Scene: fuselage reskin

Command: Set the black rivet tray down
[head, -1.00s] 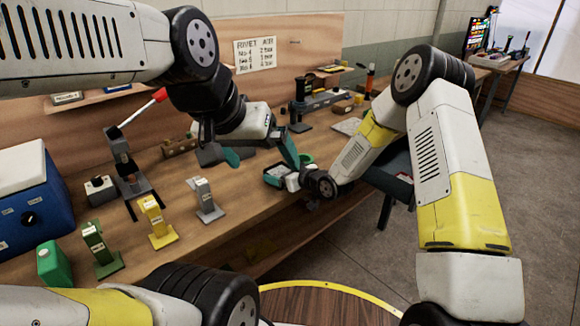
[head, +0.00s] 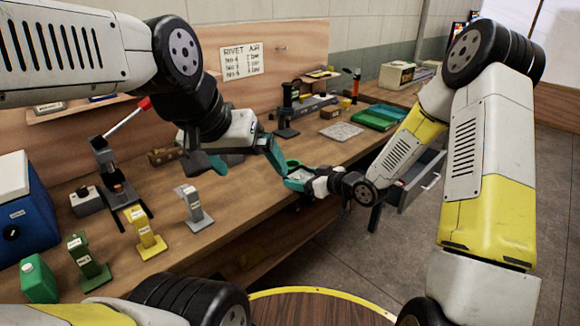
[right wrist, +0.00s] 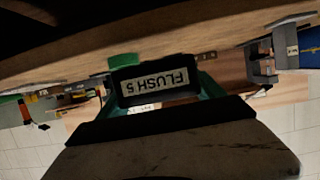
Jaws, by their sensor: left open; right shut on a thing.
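The black rivet tray (right wrist: 155,82) has a white label reading FLUSH 5, upside down in the right wrist view. My right gripper (right wrist: 157,92) is shut on it, with teal fingers on either side. In the head view my right gripper (head: 303,178) holds the tray at the bench's front edge; the tray is small there and partly covered by the fingers. Whether it touches the bench top is unclear. My left gripper (head: 243,158) is open and empty over the bench, left of the right gripper, one finger close to it in the picture.
The wooden bench (head: 240,205) holds grey, yellow and green labelled stands near its left front. A red-handled press (head: 108,165) and blue box (head: 28,215) stand left. Green trays (head: 377,117) and a pale mat (head: 342,131) lie right. An open drawer (head: 418,180) juts out at right.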

